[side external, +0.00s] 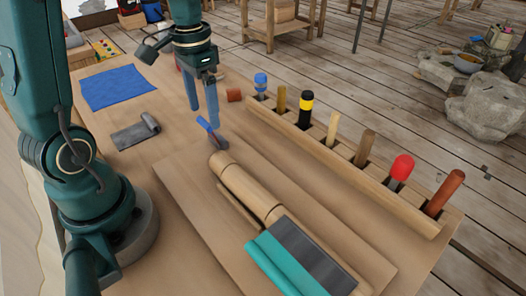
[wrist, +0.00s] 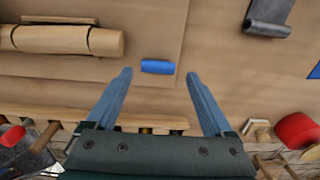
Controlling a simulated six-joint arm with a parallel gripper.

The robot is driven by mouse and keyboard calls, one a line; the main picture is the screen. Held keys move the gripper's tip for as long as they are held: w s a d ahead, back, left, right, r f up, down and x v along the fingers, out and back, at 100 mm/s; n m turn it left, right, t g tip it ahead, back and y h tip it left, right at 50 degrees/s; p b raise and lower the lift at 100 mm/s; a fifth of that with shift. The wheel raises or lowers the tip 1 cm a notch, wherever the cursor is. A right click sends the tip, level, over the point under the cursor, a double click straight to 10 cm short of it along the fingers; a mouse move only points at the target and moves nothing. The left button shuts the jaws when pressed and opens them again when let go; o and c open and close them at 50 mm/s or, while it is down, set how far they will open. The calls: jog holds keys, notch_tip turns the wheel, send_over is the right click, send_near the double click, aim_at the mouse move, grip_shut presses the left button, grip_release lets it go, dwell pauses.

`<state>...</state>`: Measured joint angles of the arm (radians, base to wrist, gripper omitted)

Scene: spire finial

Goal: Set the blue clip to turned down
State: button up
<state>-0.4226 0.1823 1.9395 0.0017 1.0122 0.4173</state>
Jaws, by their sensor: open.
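The blue clip (side external: 205,125) is a small blue piece on the wooden workbench, just off the narrow end of a turned wooden piece (side external: 245,190). In the side view it looks tilted, with a dark part (side external: 218,142) beside its lower end. The wrist view shows the clip (wrist: 157,66) as a short blue bar lying crosswise. My gripper (side external: 204,112) is open and empty, pointing down above the clip. In the wrist view the fingertips (wrist: 158,75) stand on either side of the clip, apart from it.
A wooden rack (side external: 340,165) with several upright tools stands to the right. A teal roll (side external: 280,262) and dark grey sheet (side external: 312,252) lie in front.

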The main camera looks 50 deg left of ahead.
aim_at(207, 128)
jog(key=shift+d+f, duration=0.15)
jog(key=shift+f, duration=2.55)
